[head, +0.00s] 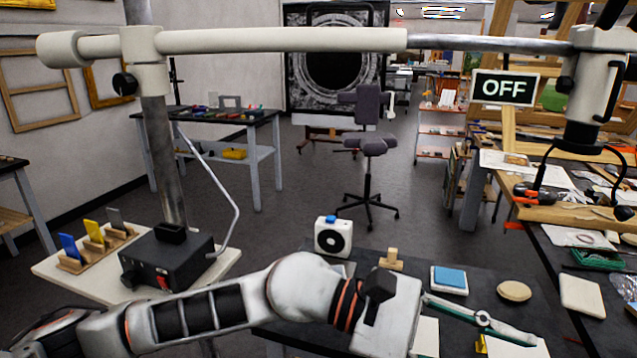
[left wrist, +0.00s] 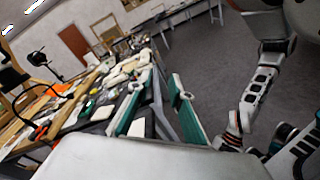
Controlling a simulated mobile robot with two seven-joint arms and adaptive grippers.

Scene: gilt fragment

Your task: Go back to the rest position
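My left arm comes in from the left in the head view and stretches across the front. My left gripper (head: 500,326) is over the right part of the dark front table (head: 385,290). In the left wrist view its two green and pale fingers (left wrist: 161,88) stand apart with nothing between them, so it is open and empty. My right gripper does not show in the head view. Arm links at the right of the left wrist view are mine, but I cannot make out a right gripper among them.
A white fan box (head: 332,237), a wooden block (head: 391,260), a blue-topped box (head: 449,279) and a tan round piece (head: 514,291) are on the dark table. A chair (head: 370,145) stands on open floor behind.

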